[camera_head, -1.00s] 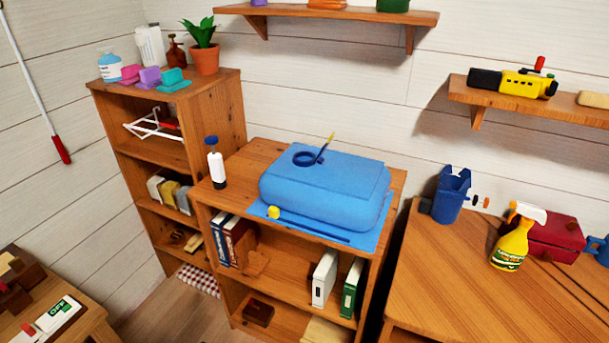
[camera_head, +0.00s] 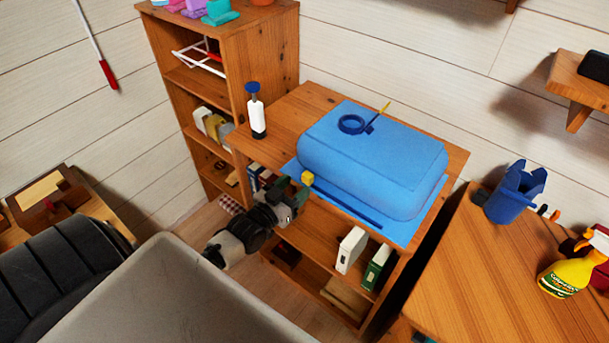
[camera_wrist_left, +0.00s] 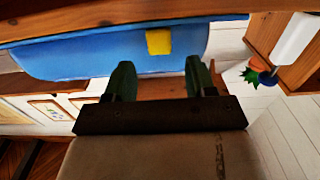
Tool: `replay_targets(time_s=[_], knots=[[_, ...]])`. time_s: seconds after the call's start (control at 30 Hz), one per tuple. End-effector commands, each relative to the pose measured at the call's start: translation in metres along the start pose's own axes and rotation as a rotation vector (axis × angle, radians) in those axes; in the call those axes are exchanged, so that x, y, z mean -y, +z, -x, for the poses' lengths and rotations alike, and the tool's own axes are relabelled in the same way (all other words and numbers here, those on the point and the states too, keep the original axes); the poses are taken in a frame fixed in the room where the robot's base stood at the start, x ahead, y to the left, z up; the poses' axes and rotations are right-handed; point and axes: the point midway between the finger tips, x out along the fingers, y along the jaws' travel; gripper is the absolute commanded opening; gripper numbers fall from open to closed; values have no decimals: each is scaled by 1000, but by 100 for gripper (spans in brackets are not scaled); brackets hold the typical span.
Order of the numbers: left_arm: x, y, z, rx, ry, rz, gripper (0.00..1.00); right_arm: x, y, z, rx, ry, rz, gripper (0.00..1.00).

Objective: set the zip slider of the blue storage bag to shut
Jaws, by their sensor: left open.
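The blue storage bag (camera_head: 370,155) lies on top of the low wooden shelf unit, with a round ring and a yellow-tipped stick on it. A dark blue zip track (camera_head: 345,207) runs along its front edge. The yellow zip slider (camera_head: 307,178) sits at the left end of this track. My left gripper (camera_head: 292,188) is open, close in front of the slider at the shelf edge. In the left wrist view the slider (camera_wrist_left: 158,41) lies ahead of the gap between the open fingers (camera_wrist_left: 158,76), apart from them. My right gripper is not in view.
A white pump bottle with a blue top (camera_head: 256,112) stands left of the bag on the low unit (camera_head: 285,108). Binders (camera_head: 351,250) stand below. A desk (camera_head: 480,260) at right holds a blue holder (camera_head: 514,193) and a yellow spray bottle (camera_head: 568,276).

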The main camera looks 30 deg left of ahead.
Motion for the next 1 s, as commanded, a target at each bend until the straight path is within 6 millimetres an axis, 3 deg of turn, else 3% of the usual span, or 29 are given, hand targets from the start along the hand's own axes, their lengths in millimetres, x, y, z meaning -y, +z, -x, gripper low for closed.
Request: replay_targets(time_s=[0.23, 0.63, 1.0], knots=[[0, -1, -34, 0, 0, 0, 55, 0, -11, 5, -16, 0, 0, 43], [0, 1, -40, 2, 0, -1, 54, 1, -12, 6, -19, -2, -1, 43], [0, 1, -40, 2, 0, -1, 0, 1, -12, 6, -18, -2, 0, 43]])
